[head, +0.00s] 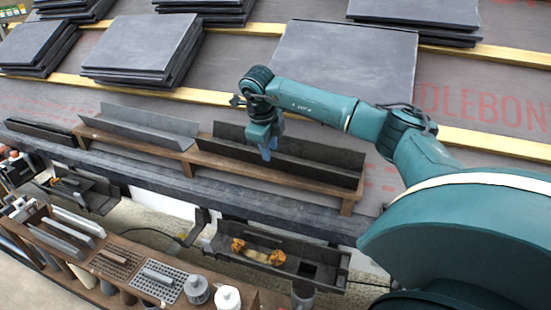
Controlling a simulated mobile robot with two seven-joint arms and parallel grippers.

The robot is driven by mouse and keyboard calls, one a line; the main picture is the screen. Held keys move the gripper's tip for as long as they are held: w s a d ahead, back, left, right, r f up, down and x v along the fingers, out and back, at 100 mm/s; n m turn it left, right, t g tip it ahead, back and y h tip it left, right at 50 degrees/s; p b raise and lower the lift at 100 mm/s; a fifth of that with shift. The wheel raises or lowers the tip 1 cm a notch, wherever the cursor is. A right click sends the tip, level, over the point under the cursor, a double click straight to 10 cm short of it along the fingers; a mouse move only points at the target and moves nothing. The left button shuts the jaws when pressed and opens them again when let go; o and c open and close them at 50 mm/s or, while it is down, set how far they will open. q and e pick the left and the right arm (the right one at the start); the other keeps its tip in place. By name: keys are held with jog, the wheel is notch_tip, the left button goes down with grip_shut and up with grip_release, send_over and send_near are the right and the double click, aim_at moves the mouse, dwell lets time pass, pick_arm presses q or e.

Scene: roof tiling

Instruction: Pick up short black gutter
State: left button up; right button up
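A black gutter (315,167) rests on the right part of a brown wooden rack (190,156). My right gripper (266,150), with blue fingertips, points down at this gutter's middle. Its fingers overlap the trough in the picture; I cannot tell whether they touch the gutter or how far apart they are. Another dark gutter piece (40,132), shorter in the picture, lies at the far left beyond the rack's end. My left gripper is not in view.
A grey gutter (145,122) lies on the rack's left part. Slate stacks (142,45) and a large slate (345,55) lie behind on the battened roof. A lower gutter with orange pieces (270,253) and a tool shelf (110,255) are in front.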

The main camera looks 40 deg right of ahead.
jog(key=b+x, duration=0.2)
jog(key=x, duration=0.2)
jog(key=shift+w+d+f, duration=0.1)
jog(key=shift+d+f, duration=0.05)
jog(key=shift+f, duration=0.25)
jog(key=c, duration=0.6)
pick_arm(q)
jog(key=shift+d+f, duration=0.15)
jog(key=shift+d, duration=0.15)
pick_arm(e)
grip_shut()
